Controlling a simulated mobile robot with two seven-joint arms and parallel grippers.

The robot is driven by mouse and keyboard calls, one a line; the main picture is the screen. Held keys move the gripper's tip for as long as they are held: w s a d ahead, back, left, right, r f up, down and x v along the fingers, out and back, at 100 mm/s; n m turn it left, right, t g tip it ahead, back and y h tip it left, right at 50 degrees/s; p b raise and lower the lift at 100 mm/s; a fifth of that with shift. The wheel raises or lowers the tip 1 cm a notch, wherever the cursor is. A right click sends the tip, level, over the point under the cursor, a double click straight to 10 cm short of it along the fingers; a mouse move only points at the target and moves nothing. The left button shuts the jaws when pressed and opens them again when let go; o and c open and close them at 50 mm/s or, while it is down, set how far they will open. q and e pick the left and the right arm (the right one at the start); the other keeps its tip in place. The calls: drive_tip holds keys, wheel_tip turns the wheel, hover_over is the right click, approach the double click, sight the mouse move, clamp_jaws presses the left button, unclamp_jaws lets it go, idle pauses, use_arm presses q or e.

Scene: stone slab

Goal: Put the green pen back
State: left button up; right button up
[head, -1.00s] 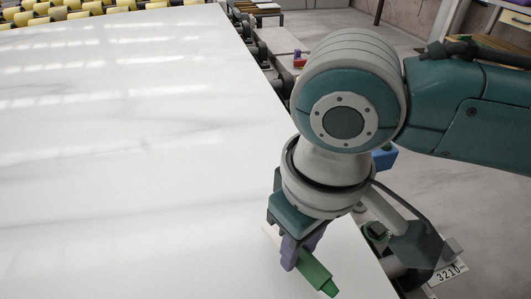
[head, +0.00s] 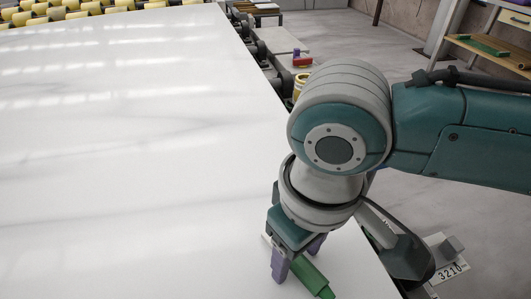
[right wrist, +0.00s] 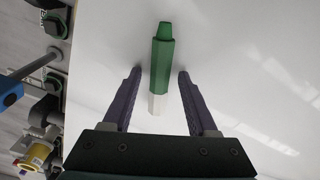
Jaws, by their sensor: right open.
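The green pen (head: 312,279) lies on the white slab (head: 130,150) near its right edge. It has a green body with a narrower green tip and a white end. In the right wrist view the pen (right wrist: 160,68) points away from the gripper, its white end nearer to it. My right gripper (head: 297,264) is open, its purple fingers on either side of the pen. The right wrist view shows a gap between the pen and each finger of the gripper (right wrist: 159,73). My left gripper is not in view.
Dark rollers and fittings line the slab's right edge. A red object (head: 302,61) sits beyond that edge, farther back. A bench (head: 490,52) with a green item stands at the upper right. The slab left of the gripper is clear.

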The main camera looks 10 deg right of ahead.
sight(301, 262)
drive_tip(key=shift+r, duration=0.1)
wheel_tip(301, 262, up, 12)
drive_tip(key=p, duration=0.4)
drive_tip(key=s+a+f+t+y, duration=0.1)
drive_tip(key=s+a+t+y, duration=0.1)
drive_tip(key=s+a+y, duration=0.25)
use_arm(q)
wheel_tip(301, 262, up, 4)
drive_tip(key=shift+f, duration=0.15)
use_arm(e)
drive_tip(key=s+d+m+h, duration=0.1)
drive_tip(key=s+d+h, duration=0.1)
drive_tip(key=d, duration=0.4)
drive_tip(key=s+d+f+m+t+h, duration=0.1)
drive_tip(key=s+d+m+h, duration=0.1)
drive_tip(key=s+d, duration=0.3)
drive_tip(key=d, duration=0.2)
drive_tip(key=shift+d+f, duration=0.3)
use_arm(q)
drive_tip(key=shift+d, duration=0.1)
use_arm(e)
drive_tip(key=shift+s+h, duration=0.1)
drive_tip(key=shift+h, duration=0.15)
